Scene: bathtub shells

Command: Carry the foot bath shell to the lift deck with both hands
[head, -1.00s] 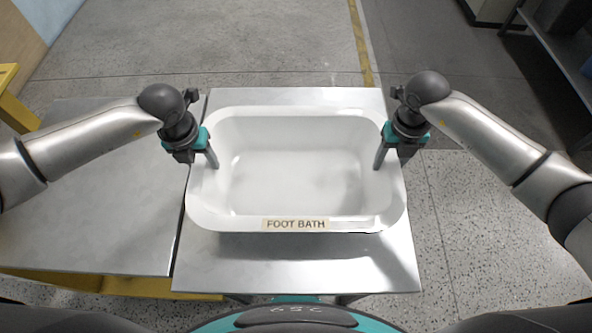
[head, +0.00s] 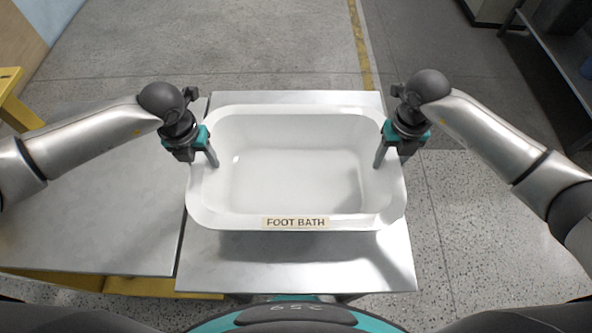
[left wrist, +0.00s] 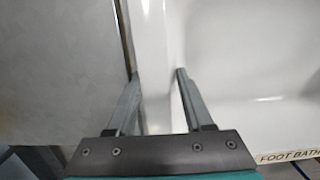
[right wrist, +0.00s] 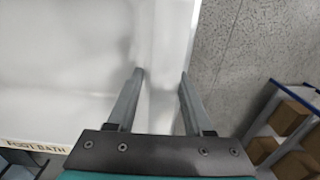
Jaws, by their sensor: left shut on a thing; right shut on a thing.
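The foot bath shell (head: 292,222) is a white rectangular tub with rounded corners and a FOOT BATH label on its front rim. It is level and empty, over a bare steel top (head: 300,268); a shadow beneath its front edge suggests a gap. My left gripper (head: 212,158) is shut on its left rim, one finger inside and one outside, as the left wrist view (left wrist: 158,78) shows. My right gripper (head: 380,158) is shut on its right rim likewise, seen in the right wrist view (right wrist: 162,76). I cannot tell which surface is the lift deck.
A second steel top (head: 90,230) on a yellow frame lies to the left, close beside the middle one, and is clear. A yellow stand (head: 12,95) is at the far left. Shelving with cardboard boxes (right wrist: 288,116) is at the right. The floor beyond is open.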

